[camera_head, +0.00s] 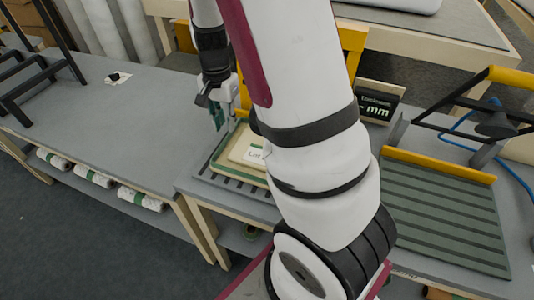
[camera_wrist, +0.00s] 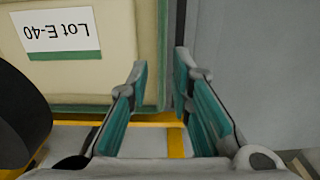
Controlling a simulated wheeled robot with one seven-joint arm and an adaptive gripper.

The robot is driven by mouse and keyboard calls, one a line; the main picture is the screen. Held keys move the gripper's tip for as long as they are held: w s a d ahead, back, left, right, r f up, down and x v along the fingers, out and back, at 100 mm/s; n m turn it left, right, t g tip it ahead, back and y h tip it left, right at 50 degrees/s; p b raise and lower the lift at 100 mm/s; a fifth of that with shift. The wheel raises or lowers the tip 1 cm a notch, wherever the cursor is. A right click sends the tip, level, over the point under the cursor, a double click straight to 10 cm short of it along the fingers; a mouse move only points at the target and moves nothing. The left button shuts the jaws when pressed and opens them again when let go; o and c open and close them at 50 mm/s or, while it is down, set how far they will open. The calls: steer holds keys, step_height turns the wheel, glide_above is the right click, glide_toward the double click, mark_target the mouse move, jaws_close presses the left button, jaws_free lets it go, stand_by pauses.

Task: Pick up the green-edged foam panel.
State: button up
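The green-edged foam panel (camera_head: 234,150) is a flat cream slab with a green rim, lying on the slatted top of the middle bench, partly hidden behind my arm. In the wrist view the panel (camera_wrist: 105,30) fills the upper left, with an upside-down white label reading "Lot E-40" and its green edge running down the middle. My gripper (camera_wrist: 161,65) is open and empty, its teal fingers either side of that edge in the picture. I cannot tell how deep they reach. In the head view my gripper (camera_head: 222,108) is at the panel's far left corner.
A ribbed grey-green surface (camera_head: 445,210) with a yellow bar lies to the right. A dark display reading "mm" (camera_head: 378,104) stands behind. A grey table (camera_head: 110,115) at left is largely clear, with white rolls (camera_head: 95,177) on its lower shelf. A black metal frame (camera_head: 45,65) stands on it.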

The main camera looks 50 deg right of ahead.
mark_target(227, 137)
step_height(227, 137, down, 5)
steer(key=shift+w+a, duration=0.1)
steer(key=shift+a, duration=0.05)
steer(key=shift+c, duration=0.2)
jaws_close()
steer(key=shift+r, duration=0.2)
